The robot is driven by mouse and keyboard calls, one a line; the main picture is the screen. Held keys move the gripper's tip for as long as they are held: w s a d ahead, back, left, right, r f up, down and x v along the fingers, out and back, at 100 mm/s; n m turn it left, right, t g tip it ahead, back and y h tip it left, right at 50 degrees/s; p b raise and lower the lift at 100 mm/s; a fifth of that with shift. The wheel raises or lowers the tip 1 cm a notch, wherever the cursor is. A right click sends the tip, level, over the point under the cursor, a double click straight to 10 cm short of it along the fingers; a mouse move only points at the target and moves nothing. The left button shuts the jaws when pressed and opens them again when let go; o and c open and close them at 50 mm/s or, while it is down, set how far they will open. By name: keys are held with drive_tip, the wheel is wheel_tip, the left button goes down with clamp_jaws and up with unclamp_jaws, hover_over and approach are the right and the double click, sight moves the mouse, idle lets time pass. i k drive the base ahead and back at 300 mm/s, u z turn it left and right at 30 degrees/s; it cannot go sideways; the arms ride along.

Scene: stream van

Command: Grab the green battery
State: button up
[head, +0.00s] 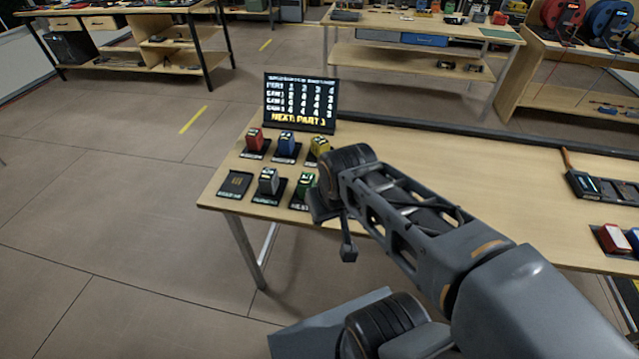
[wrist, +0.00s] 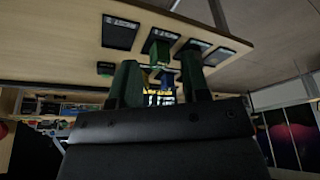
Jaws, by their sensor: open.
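The green battery (head: 305,185) stands on its pad in the front row at the left end of the workbench, partly hidden by my arm's end in the head view. In the wrist view, which looks upside down, the green battery (wrist: 160,50) appears between my two fingers, beyond their tips. My gripper (wrist: 161,78) is open and empty. In the head view my gripper (head: 335,225) is near the bench's front edge, just right of the battery, with its fingers partly hidden.
Red (head: 254,140), blue (head: 287,144) and yellow (head: 319,148) batteries form the back row. A display board (head: 300,100) stands behind them. The bench's middle (head: 480,180) is clear.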

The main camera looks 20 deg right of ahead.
sight(306, 181)
drive_tip(key=z, duration=0.1)
drive_tip(key=i, duration=0.5)
drive_tip(key=k, duration=0.55)
drive_tip(key=u, duration=2.05)
drive_tip(key=i, duration=2.15)
drive_tip(key=z, duration=3.4)
